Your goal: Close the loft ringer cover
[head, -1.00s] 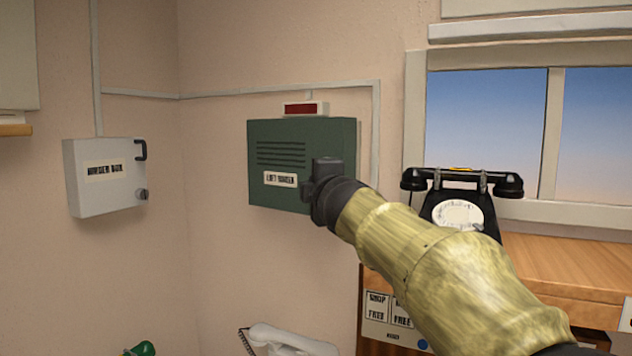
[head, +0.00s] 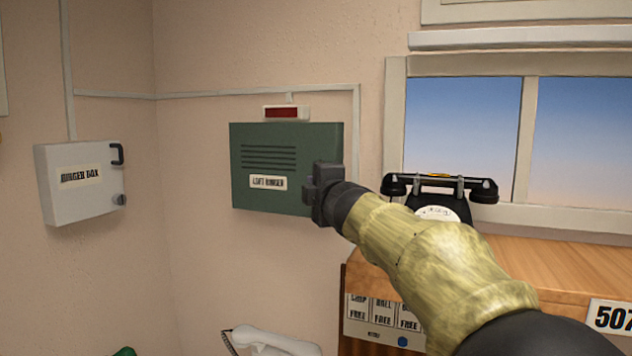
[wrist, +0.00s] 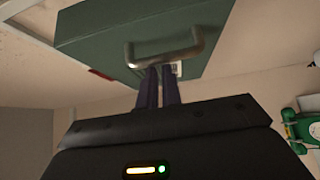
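The loft ringer (head: 255,190) is a dark green wall box with slots and a white name label on its front. In the head view its front looks flat against the body, but my gripper hides its lower right part. My gripper (head: 322,188) is at that lower right side. In the wrist view the green cover (wrist: 100,40) has a pale U-shaped handle (wrist: 196,50). My gripper's fingers (wrist: 159,72) are close together, with their tips at the handle's bar. I cannot tell whether they clasp the bar or only touch it.
A red lamp (head: 286,113) sits above the ringer. A black dial phone (head: 440,195) stands on the wooden counter (head: 560,265) at right. A white phone (head: 270,342) is low in front.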

